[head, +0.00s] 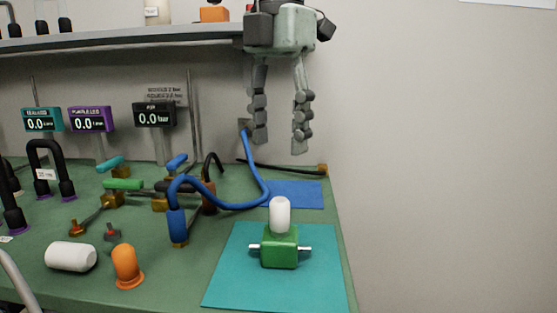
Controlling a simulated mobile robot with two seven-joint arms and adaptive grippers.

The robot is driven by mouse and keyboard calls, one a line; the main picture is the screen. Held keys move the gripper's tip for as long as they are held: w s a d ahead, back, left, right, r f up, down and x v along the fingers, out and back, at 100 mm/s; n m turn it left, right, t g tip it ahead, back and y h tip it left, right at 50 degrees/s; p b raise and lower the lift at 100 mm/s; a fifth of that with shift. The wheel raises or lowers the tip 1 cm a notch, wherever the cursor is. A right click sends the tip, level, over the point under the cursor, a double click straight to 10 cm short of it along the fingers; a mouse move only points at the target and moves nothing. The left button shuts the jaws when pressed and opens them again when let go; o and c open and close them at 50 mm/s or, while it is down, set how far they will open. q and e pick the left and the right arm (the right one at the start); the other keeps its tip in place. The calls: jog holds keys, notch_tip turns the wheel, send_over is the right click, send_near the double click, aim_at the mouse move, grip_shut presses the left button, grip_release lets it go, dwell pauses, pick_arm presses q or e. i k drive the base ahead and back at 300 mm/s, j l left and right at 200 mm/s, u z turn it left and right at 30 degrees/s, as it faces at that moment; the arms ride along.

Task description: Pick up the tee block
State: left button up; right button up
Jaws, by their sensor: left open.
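The tee block (279,251) is a green block with a white cylinder standing on top and a metal stub on each side. It sits upright on a teal mat (225,287) near the table's right edge. My left gripper (281,148) hangs in the upper middle with its two fingers pointing down and apart. It is open and empty, above the tee block in the picture and clear of it. My right gripper is not in view.
A blue hose (224,206) arcs left of the mat. Valves and small displays (154,115) fill the back left. A shelf (120,37) spans the upper left. The blue mat (296,195) is bare.

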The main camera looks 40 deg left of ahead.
aim_at(277, 251)
jog(key=k+l, duration=1.2)
jog(key=k, duration=0.1)
